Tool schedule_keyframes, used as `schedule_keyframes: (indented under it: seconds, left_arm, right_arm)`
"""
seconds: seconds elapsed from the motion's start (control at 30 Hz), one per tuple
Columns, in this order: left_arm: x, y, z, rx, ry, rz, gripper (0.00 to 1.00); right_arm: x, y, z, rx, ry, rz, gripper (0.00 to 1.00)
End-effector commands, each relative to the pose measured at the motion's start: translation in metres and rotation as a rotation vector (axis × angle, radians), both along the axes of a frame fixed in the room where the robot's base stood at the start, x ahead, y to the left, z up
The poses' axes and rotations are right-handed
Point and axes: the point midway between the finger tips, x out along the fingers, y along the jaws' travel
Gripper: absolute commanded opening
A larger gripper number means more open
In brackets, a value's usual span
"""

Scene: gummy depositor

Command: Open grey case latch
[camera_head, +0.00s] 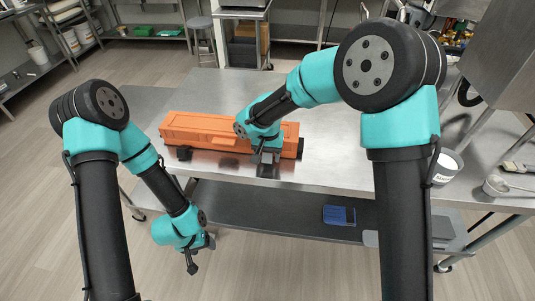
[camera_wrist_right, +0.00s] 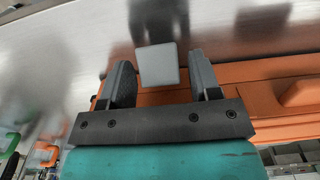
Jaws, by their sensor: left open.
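A long orange case (camera_head: 205,128) lies on the steel table. In the right wrist view its orange body (camera_wrist_right: 280,88) runs behind and to the right of my fingers. A small square grey latch (camera_wrist_right: 158,65) shows between the fingertips of my right gripper (camera_wrist_right: 160,75). My left gripper (camera_head: 195,258) is open and empty, low in front of the table.
The steel table (camera_head: 335,150) is clear to the right of the case. A white tub (camera_head: 446,167) and a small metal pot (camera_head: 496,186) stand at the far right. A blue item (camera_head: 339,215) lies on the lower shelf.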

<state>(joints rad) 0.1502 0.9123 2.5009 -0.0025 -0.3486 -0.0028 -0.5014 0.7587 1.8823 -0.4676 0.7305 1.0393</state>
Motion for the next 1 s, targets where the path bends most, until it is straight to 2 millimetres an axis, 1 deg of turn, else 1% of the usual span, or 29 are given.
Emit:
schedule_keyframes:
  seconds: [0.03, 0.07, 0.43, 0.67, 1.0]
  left_arm:
    - [0.0000, 0.0000, 0.0000, 0.000, 0.000, 0.000, 0.64]
    - [0.0000, 0.0000, 0.0000, 0.000, 0.000, 0.000, 0.64]
    - [0.0000, 0.0000, 0.0000, 0.000, 0.000, 0.000, 0.64]
    - [0.0000, 0.0000, 0.0000, 0.000, 0.000, 0.000, 0.64]
    - [0.0000, 0.0000, 0.0000, 0.000, 0.000, 0.000, 0.64]
  right_arm:
    - [0.0000, 0.0001, 0.0002, 0.000, 0.000, 0.000, 0.52]
    - [0.0000, 0.0001, 0.0002, 0.000, 0.000, 0.000, 0.49]
    - [0.0000, 0.0001, 0.0004, 0.000, 0.000, 0.000, 0.15]
    - [-0.0006, -0.0005, -0.0004, -0.006, -0.020, 0.000, 0.15]
    - [-0.0038, -0.0015, -0.0036, -0.028, -0.130, -0.001, 0.15]
